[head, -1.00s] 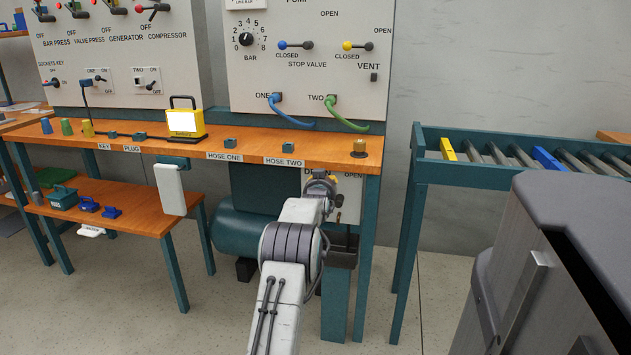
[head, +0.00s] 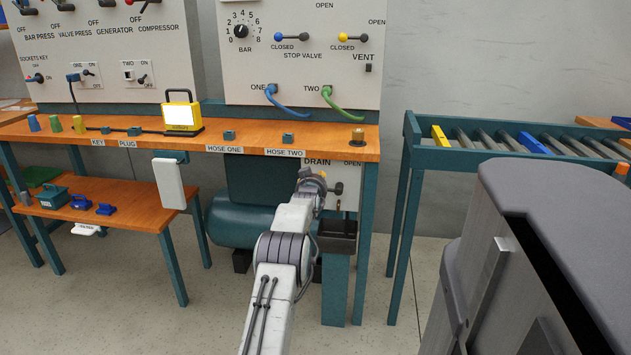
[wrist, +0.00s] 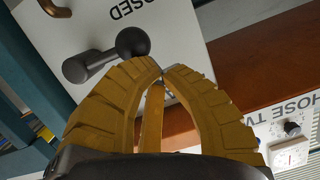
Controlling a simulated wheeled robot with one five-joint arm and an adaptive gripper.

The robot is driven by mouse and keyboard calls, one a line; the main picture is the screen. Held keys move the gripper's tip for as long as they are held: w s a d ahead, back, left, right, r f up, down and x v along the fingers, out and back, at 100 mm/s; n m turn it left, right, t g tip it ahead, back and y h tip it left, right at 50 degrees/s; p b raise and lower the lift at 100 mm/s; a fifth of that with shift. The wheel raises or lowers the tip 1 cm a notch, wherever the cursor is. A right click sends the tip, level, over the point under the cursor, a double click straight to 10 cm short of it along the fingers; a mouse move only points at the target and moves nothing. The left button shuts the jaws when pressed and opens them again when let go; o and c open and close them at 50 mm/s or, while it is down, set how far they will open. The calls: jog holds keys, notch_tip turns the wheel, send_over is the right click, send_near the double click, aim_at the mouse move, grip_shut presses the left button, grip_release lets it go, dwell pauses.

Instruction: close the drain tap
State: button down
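The drain panel (head: 350,203) is a pale plate under the right end of the workbench, marked DRAIN and OPEN. The dark drain tap (head: 339,188) sits on it, just right of my gripper (head: 321,186). In the wrist view the panel (wrist: 45,30) appears upside down, with the word CLOSED beside the tap's round dark end (wrist: 132,42). The tap's thick stub (wrist: 76,70) lies lower left. My gripper's yellow fingers (wrist: 162,72) meet at the tips with nothing seen between them. The tips appear close to the tap, but contact cannot be told.
The orange bench top (head: 225,141) overhangs the panel, with a brass-coloured piece (head: 357,136) near its right end. A green tank (head: 235,220) lies under it. A roller stand (head: 415,165) is at right. Bare floor (head: 400,270) lies in front.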

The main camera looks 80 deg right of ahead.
jog(key=shift+w+f, duration=0.2)
jog(key=shift+f, duration=0.25)
dwell(0.3)
jog(key=shift+r, duration=0.1)
jog(key=w+a+r+p, duration=0.1)
jog(key=a+r+p, duration=0.4)
jog(key=a, duration=0.5)
jog(key=shift+r, duration=0.5)
dwell(0.3)
dwell(0.4)
dwell(0.4)
